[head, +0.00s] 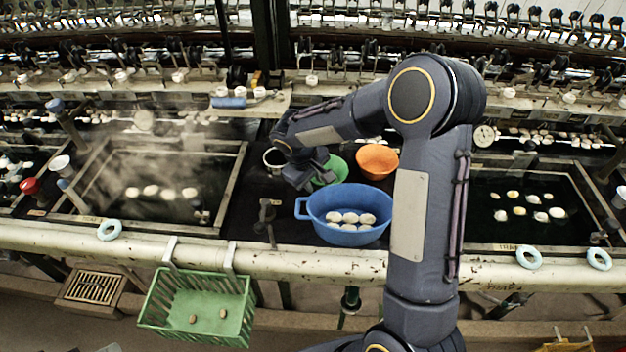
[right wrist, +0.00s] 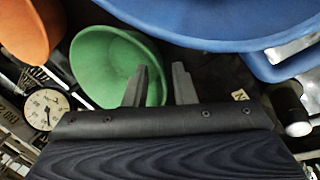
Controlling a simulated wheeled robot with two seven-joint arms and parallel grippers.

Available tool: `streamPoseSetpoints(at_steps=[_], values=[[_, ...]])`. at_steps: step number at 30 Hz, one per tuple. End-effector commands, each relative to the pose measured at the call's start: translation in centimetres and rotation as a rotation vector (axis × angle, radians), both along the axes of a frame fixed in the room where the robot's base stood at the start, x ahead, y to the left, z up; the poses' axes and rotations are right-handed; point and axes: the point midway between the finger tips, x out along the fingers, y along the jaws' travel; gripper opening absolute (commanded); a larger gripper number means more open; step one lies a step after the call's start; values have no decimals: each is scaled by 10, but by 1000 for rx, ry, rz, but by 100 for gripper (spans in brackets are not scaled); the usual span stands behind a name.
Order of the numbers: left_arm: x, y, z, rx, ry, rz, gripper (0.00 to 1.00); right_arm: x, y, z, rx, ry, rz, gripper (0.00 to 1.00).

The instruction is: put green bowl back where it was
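The green bowl (head: 334,169) stands on the dark surface between the two basins, partly hidden by my right gripper (head: 312,182). In the right wrist view the green bowl (right wrist: 106,62) shows its inside. The right gripper's two fingers (right wrist: 160,86) are apart there, one in front of the bowl's inside and the other just outside its right rim. Whether they touch the rim I cannot tell. My left gripper is not in view.
An orange bowl (head: 377,160) stands behind, right of the green one. A blue basin (head: 346,236) with several white cocoons stands in front. Water basins lie left (head: 160,208) and right (head: 570,238). A green basket (head: 165,318) hangs from the front rail.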

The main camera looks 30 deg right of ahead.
Motion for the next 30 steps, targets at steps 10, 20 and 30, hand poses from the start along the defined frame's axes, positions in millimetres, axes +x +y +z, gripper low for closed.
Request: streamPoseSetpoints(at_steps=[10,20,30], values=[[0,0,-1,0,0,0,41,-6,18,62,0,-6,3,24],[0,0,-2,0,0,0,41,-13,33,110,0,-2,2,24],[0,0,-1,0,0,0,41,-103,18,145,219,-77,-106,24]])
